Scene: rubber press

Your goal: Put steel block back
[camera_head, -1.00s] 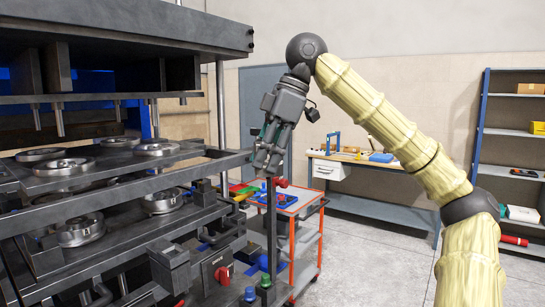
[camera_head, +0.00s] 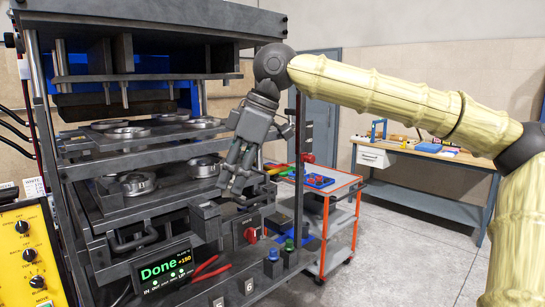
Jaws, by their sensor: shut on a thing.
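My gripper (camera_head: 238,172) hangs fingers-down in front of the right side of the press, near its lower plates. It is shut on a dark grey piece, taken to be the steel block; its outline blends with the fingers and is mostly hidden. The press (camera_head: 150,215) stands at left with its plates apart. Round metal moulds (camera_head: 138,184) sit on its lower plate, and several more lie on the plate above. I cannot tell whether the gripper touches the press.
A control screen (camera_head: 163,268) reads "Done" below the plates, with red-handled pliers (camera_head: 205,271) beside it. A yellow control box (camera_head: 28,255) stands at left. A red-framed cart (camera_head: 335,215) with coloured parts is behind the gripper. A workbench (camera_head: 425,155) stands farther back. Floor at right is open.

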